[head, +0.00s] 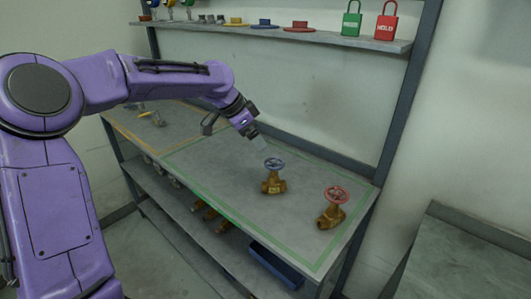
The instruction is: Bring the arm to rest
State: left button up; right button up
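My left arm comes in from the left, purple, with its elbow raised and its forearm angled down over the bench. My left gripper (256,138) is above the bench surface, just behind and to the left of a brass gate valve (272,185) with a blue handwheel (274,164). A small gap shows between the gripper and the handwheel. A second brass valve (329,216) with a red handwheel (336,195) stands to the right. Both valves are upright. My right gripper is out of view.
The grey bench (222,181) has green and yellow outlines on top. A lower shelf holds brass pipe parts and a blue item (276,265). An upper shelf (350,43) carries flanges, a green padlock (351,22) and a red padlock (386,25). Another grey surface (450,260) is at right.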

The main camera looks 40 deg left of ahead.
pick_arm(q)
jog(key=shift+s+a+r, duration=0.1)
jog(key=shift+s+r, duration=0.05)
jog(key=shift+r, duration=0.2)
